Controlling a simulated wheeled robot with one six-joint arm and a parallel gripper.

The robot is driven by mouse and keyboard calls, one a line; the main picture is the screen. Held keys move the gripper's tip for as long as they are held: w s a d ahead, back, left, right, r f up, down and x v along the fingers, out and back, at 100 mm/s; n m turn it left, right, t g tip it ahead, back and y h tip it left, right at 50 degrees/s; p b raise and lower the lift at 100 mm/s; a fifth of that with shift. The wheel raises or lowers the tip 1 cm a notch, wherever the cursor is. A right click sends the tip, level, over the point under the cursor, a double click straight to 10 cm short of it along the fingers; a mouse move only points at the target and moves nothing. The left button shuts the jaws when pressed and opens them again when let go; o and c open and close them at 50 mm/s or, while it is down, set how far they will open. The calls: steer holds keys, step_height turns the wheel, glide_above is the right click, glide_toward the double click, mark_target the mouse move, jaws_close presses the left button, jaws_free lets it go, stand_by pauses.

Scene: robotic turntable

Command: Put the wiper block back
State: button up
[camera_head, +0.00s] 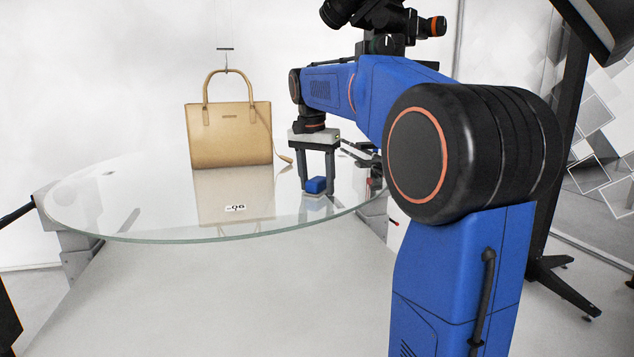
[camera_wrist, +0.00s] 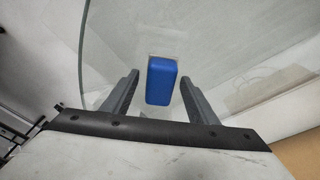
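The wiper block is a small blue block (camera_head: 316,185) near the right edge of the round glass turntable (camera_head: 110,225). In the wrist view the blue block (camera_wrist: 161,82) stands between the two fingers, with a visible gap on each side. My gripper (camera_head: 317,188) points down over the block, its fingers on either side of it. In the wrist view my gripper (camera_wrist: 160,92) is open and does not touch the block. Whether the block rests on the glass or slightly above it is hard to tell.
A tan handbag (camera_head: 230,135) stands on the turntable left of my gripper, its strap tag reaching toward the arm. A small white label (camera_head: 236,208) shows near the front of the glass. A black stand (camera_head: 552,180) rises at the right. The left part of the glass is clear.

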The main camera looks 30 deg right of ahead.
mark_target(315, 180)
steer(key=shift+r, duration=0.1)
steer(key=r, duration=0.5)
steer(key=a+r, duration=0.1)
steer(key=r, duration=0.1)
steer(key=shift+s+r, duration=0.25)
steer(key=shift+s, duration=0.1)
stand_by(0.3)
